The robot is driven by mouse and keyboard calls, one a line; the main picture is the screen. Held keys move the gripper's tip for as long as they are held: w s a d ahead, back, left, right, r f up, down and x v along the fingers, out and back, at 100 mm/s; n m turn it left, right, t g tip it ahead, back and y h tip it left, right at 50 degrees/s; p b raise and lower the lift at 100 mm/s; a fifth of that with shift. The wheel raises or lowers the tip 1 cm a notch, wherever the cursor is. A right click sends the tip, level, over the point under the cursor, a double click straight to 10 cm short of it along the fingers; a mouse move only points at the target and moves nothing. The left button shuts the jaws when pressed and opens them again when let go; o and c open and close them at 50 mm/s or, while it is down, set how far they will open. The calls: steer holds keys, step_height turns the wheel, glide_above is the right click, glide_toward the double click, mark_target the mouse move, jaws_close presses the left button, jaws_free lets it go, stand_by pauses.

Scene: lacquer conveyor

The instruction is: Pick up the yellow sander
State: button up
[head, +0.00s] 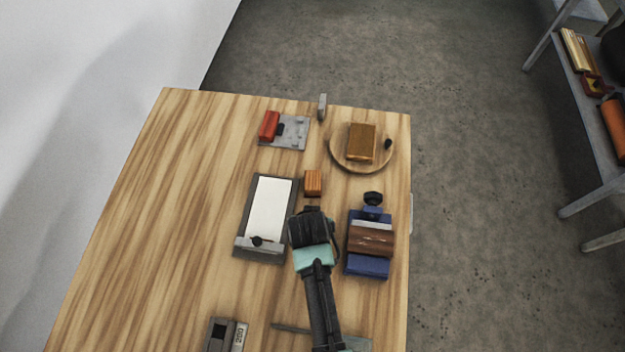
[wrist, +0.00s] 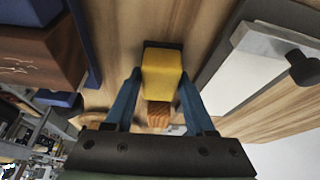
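The yellow sander (wrist: 162,72), a yellow block on a dark base, stands on the wooden table in the wrist view. My gripper (wrist: 157,80) has its two blue fingers apart, one on each side of the sander. A narrow gap shows beside the fingers, and I cannot tell whether either touches it. In the head view my gripper (head: 312,212) is over the middle of the table and hides the sander. A small orange-brown wooden block (head: 313,183) lies just beyond it; it also shows in the wrist view (wrist: 158,115).
A grey board with a white sheet (head: 270,208) lies left of my gripper. A blue tool with a brown block (head: 371,240) stands close on the right. The table's left side is clear.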

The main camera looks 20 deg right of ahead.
jaws_close()
step_height(320, 180, up, 10)
steer(key=shift+r, duration=0.1)
stand_by(0.5)
